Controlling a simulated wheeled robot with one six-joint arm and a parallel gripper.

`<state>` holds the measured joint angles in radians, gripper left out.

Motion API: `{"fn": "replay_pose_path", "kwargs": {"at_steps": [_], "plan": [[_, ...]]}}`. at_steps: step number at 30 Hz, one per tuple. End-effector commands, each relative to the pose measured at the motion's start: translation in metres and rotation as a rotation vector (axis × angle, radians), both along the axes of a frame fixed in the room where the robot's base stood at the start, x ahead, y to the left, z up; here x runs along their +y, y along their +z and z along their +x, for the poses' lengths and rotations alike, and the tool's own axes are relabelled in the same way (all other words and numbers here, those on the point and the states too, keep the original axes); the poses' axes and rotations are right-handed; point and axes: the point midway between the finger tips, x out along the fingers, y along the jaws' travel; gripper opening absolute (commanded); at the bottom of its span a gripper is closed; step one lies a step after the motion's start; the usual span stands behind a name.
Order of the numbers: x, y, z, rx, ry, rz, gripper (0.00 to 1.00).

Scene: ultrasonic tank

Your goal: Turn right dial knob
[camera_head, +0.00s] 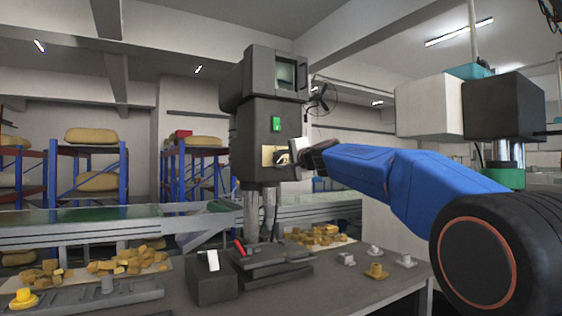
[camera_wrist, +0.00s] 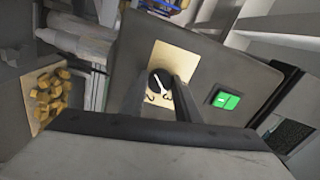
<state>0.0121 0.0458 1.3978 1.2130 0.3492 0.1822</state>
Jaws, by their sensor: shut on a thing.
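The dial knob (camera_wrist: 158,80) is small, round and black with a white pointer line. It sits on a beige dial plate (camera_wrist: 178,60) with dark numerals, partly hidden by my fingers. The plate also shows on the front of the grey machine head (camera_head: 262,115) in the head view, where the knob is mostly hidden. My gripper (camera_wrist: 160,86) is shut on the knob, with one finger on each side. In the head view my gripper (camera_head: 291,156) reaches in from the right against the plate.
A green switch (camera_wrist: 225,99) is beside the dial plate; it also shows above the plate in the head view (camera_head: 276,124). Below, the worktable holds a dark box (camera_head: 212,281), yellow pieces (camera_head: 318,236) and small fittings (camera_head: 376,271).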

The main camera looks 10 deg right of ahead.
Motion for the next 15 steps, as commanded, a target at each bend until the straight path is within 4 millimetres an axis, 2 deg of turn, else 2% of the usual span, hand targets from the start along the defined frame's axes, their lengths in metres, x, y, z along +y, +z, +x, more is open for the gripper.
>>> {"fn": "replay_pose_path", "kwargs": {"at_steps": [5,6,8,15], "plan": [[-0.0003,-0.0014,0.0003,0.002,0.000,-0.001,0.07],[-0.0003,-0.0014,0.0003,0.002,0.000,-0.002,0.31],[-0.0003,-0.0014,0.0003,0.002,0.000,-0.002,0.46],[-0.0002,-0.0007,0.0002,0.001,0.000,-0.001,0.48]]}}
